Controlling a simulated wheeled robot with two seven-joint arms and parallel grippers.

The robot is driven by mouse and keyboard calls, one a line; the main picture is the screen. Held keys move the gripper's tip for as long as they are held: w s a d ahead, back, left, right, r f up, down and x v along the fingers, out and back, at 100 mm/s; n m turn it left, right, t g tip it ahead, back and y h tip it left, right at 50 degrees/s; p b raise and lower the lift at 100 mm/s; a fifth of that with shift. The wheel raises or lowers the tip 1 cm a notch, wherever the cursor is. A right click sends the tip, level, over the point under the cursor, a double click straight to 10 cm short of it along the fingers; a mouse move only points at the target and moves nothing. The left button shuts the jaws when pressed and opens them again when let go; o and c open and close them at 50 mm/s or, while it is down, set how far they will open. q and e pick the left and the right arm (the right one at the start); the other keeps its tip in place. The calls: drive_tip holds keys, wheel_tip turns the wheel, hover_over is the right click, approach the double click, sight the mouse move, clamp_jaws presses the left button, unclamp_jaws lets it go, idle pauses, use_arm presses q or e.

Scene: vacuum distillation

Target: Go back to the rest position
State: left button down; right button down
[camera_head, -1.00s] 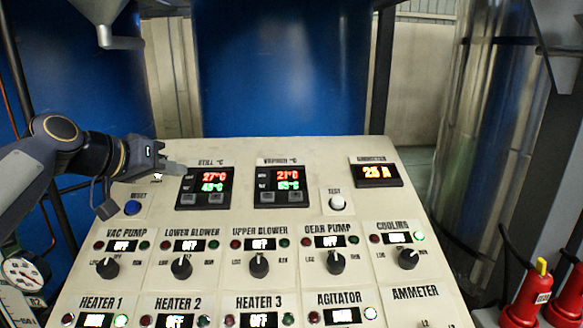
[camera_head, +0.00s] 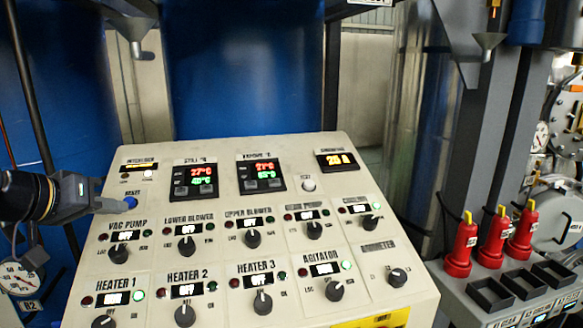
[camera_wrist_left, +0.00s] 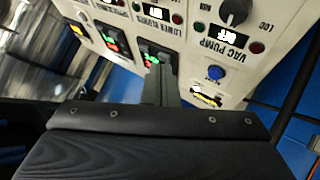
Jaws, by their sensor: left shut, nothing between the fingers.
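My left gripper (camera_head: 126,207) comes in from the left edge of the head view, its fingers closed and empty. Its fingertips show beside the blue reset button (camera_head: 131,202) at the upper left of the control panel (camera_head: 330,215); I cannot tell from the head view whether they touch it. In the left wrist view the closed fingers (camera_wrist_left: 153,68) point over the panel, and the blue button (camera_wrist_left: 215,73) shows to their right, apart from them. My right gripper is not in view.
Several black knobs (camera_head: 252,239) stand out from the sloped panel. Red bottle-like items with yellow tips (camera_head: 463,245) stand at the right beside black trays (camera_head: 490,294). Blue tanks (camera_head: 245,70) rise behind the panel. A gauge (camera_head: 16,277) sits at the lower left.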

use_arm(q)
drive_tip(key=s+d+f+g, duration=0.2)
drive_tip(key=s+d+f, duration=0.3)
drive_tip(key=s+f, duration=0.7)
drive_tip(key=s+d+f+g+y, duration=0.1)
drive_tip(key=s+d+f+g, duration=0.2)
drive_tip(key=s+f, duration=1)
drive_tip(key=d+f, duration=0.1)
drive_tip(key=d, duration=0.1)
drive_tip(key=shift+d+f+n, duration=0.15)
drive_tip(key=shift+d+n, duration=0.15)
drive_tip(key=shift+n, duration=0.1)
